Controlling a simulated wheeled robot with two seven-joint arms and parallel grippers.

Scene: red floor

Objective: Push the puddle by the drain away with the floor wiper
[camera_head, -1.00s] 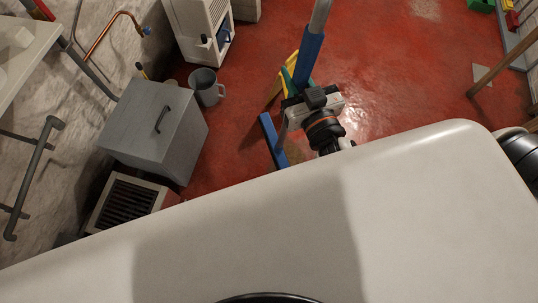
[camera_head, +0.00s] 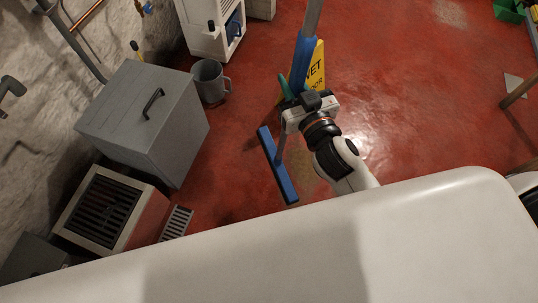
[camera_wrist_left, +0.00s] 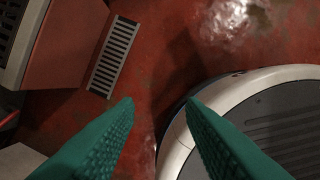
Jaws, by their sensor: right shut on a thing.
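The floor wiper has a blue head (camera_head: 277,165) on the red floor and a shaft with a blue sleeve (camera_head: 303,62). My right gripper (camera_head: 293,93) is shut on the wiper's shaft above the head. The slotted drain (camera_head: 176,222) lies left of the wiper head, beyond my white body; it also shows in the left wrist view (camera_wrist_left: 113,56). A dull brownish patch (camera_head: 307,166) right of the wiper head may be the puddle; its edges are unclear. My left gripper (camera_wrist_left: 160,103) has its teal fingers apart with nothing between them.
A grey lidded box (camera_head: 145,120), a grey mug (camera_head: 208,80) and a box with a dark grille (camera_head: 103,208) stand at the left. A yellow wet-floor sign (camera_head: 315,68) stands behind the wiper. Open red floor lies to the right.

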